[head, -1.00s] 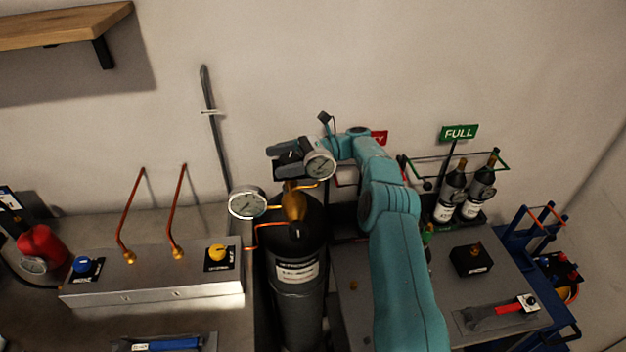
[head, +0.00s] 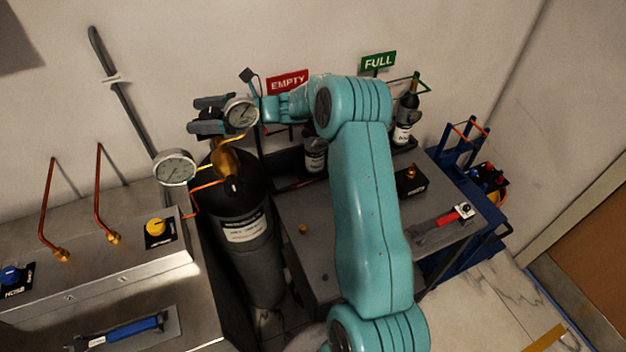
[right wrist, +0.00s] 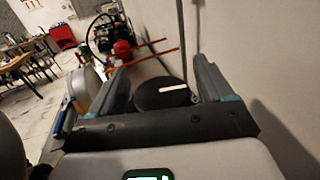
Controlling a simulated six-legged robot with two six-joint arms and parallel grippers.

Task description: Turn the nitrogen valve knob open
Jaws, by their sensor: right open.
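A dark gas cylinder (head: 235,211) stands between the benches, with a brass regulator (head: 226,160) and two round dial gauges on top. My right gripper (head: 203,115) is above the regulator, beside the upper gauge (head: 241,112). In the right wrist view a round black knob (right wrist: 160,95) with a white mark lies between the open fingers of my right gripper (right wrist: 160,78). I cannot tell whether the fingers touch it. In the head view the knob is largely hidden by the gripper, and its label cannot be read. My left gripper is not in view.
The lower gauge (head: 175,168) sticks out left of the regulator. A metal panel with a yellow knob (head: 155,227) and copper pipes is at left. Bottles stand under the EMPTY (head: 287,82) and FULL (head: 378,62) signs. A wall lies close behind.

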